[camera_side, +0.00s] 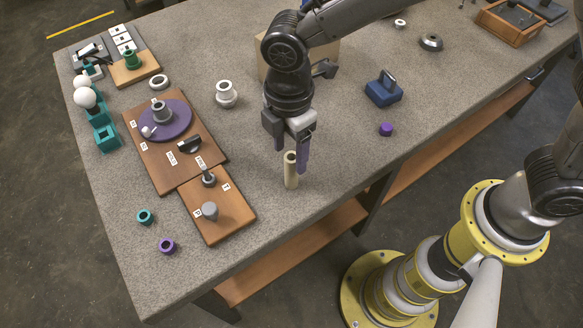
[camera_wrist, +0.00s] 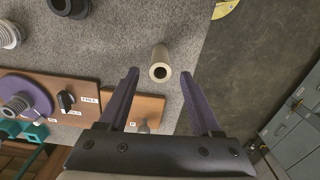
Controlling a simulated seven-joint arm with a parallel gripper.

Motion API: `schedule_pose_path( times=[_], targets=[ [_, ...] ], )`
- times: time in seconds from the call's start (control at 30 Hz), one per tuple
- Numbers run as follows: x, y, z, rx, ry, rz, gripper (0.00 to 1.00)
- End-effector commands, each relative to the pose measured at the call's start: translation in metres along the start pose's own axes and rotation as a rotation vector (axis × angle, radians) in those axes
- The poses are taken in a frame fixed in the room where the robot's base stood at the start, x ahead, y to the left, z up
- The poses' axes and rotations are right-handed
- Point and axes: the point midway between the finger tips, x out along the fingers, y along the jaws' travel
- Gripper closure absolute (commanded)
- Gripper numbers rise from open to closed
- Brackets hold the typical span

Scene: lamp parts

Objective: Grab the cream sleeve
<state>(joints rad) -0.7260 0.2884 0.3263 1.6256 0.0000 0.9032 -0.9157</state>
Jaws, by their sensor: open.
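The cream sleeve (camera_side: 291,174) is a slim hollow tube standing upright on the grey table near its front edge. In the wrist view the cream sleeve (camera_wrist: 161,60) shows its open top, between the lines of the two fingers and just beyond their tips. My gripper (camera_side: 290,160) is open and empty, pointing down, with its purple fingers at about the height of the sleeve's top in the side view. In the wrist view my gripper (camera_wrist: 160,73) has one finger to each side of the sleeve. I cannot tell whether either finger touches it.
A wooden board (camera_side: 232,222) with grey parts lies to the left, joined by a larger board with a purple disc (camera_side: 178,124). A grey-white ringed part (camera_side: 226,94) stands behind. A blue block (camera_side: 383,90) and a purple piece (camera_side: 386,129) are to the right. The table edge is close.

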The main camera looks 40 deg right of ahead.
Motion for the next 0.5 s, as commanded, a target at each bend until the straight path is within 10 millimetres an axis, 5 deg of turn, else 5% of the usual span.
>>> schedule_pose_path(
  times=[0.5],
  targets=[
    [0.056, -0.001, 0.005, 0.002, -0.002, -0.003, 0.35]
  ],
)
